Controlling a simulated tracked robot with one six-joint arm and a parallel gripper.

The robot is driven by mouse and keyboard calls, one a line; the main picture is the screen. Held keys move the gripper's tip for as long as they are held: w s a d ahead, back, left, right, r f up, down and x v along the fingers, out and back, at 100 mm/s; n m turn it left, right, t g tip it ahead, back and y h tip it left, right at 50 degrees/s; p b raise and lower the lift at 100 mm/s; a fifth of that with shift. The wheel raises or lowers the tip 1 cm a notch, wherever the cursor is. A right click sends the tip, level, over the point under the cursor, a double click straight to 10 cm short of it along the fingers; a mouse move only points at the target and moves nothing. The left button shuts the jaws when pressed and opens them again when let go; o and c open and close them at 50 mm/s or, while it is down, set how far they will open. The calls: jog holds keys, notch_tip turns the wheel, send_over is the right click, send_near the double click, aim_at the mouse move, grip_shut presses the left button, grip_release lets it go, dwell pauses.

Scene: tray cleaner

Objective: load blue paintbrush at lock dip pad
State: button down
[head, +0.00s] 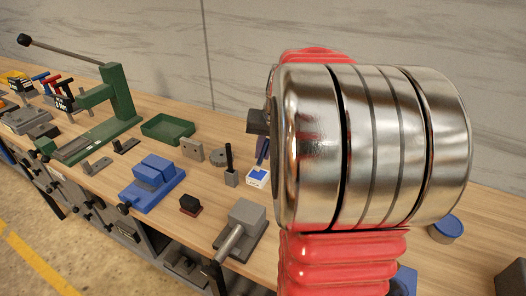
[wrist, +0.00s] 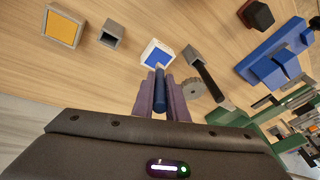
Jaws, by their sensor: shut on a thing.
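The lock dip pad is a small white block with a blue top (head: 257,176), standing on the bench just below my gripper in the head view. It also shows in the wrist view (wrist: 158,54). My gripper (wrist: 158,80) is shut on the blue paintbrush (wrist: 160,92), which lies between its two fingers. The brush (head: 262,150) points down towards the pad in the head view. In the wrist view its tip overlaps the pad's near edge; I cannot tell whether they touch. My arm hides most of the gripper in the head view.
A grey holder (wrist: 191,55) with a dark-handled brush stands close beside the pad, near a grey gear (wrist: 190,90). An empty grey holder (wrist: 112,33) and an orange-topped pad (wrist: 63,28) stand on the other side. A blue vise (head: 152,186) and green press (head: 122,95) stand farther left.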

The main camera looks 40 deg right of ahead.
jog(key=shift+f, duration=0.5)
dwell(1.1)
jog(key=shift+r, duration=3.55)
jog(key=shift+s, duration=0.1)
